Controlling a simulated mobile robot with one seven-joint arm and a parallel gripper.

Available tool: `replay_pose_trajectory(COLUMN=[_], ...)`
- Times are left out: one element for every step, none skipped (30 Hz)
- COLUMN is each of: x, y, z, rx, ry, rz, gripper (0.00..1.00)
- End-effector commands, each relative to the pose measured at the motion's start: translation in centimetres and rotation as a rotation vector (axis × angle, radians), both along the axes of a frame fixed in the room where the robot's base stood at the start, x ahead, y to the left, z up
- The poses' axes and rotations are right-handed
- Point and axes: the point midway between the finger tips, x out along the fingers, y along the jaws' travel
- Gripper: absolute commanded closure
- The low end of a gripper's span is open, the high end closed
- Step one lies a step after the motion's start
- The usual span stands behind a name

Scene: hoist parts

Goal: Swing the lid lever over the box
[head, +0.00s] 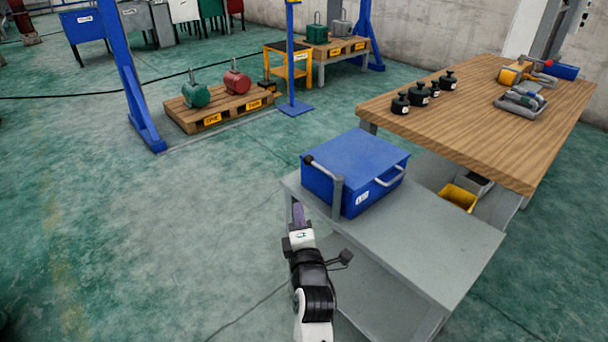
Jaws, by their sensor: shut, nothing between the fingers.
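A blue box (352,163) with a flat lid sits on the grey cart's top. A grey lever (325,171) with a dark knob at its upper left end stands at the box's left front corner and slants along the box's left side. A light grey handle (389,176) is on the front face. My gripper (298,212) is shut and empty, just left of the box and lever near the cart's left edge. It looks apart from the lever, but the exact gap cannot be told.
The grey cart (437,239) has bare top to the right of the box. A wooden workbench (480,120) with several black weights and tools stands behind right. A yellow bin (459,198) is below it. A blue post (132,90) rises at left. Green floor at left is open.

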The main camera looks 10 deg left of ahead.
Motion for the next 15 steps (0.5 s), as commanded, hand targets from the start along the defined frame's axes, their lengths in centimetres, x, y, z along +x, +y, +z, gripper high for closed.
replay_pose_trajectory(x=[0.0,0.0,0.1,0.3,0.5,0.8,1.1,1.5,2.1,2.6,3.2,4.0,4.6,5.2,6.0], y=[0.0,0.0,0.1,0.1,0.2,0.3,0.4,0.6,0.8,1.0,1.2,1.5,1.8,2.0,2.4], z=[0.0,0.0,0.1,0.1,0.2,0.3,0.4,0.5,0.7,0.8,0.9,1.1,1.2,1.3,1.4], rx=[0.000,0.000,0.000,0.000,0.000,0.000,0.000,-0.001,-0.002,-0.003,-0.002,-0.001,-0.002,-0.003,-0.003], ry=[0.000,0.000,0.000,0.000,0.000,0.000,0.001,0.000,0.000,-0.001,-0.001,0.000,-0.001,0.000,-0.001], rz=[0.000,0.000,0.000,0.000,-0.001,-0.001,-0.001,-0.001,-0.001,-0.001,-0.001,-0.001,-0.001,-0.002,-0.001], gripper=[1.00,1.00,1.00,1.00,1.00,1.00,1.00,1.00,1.00,1.00,1.00,1.00,1.00,1.00,1.00])
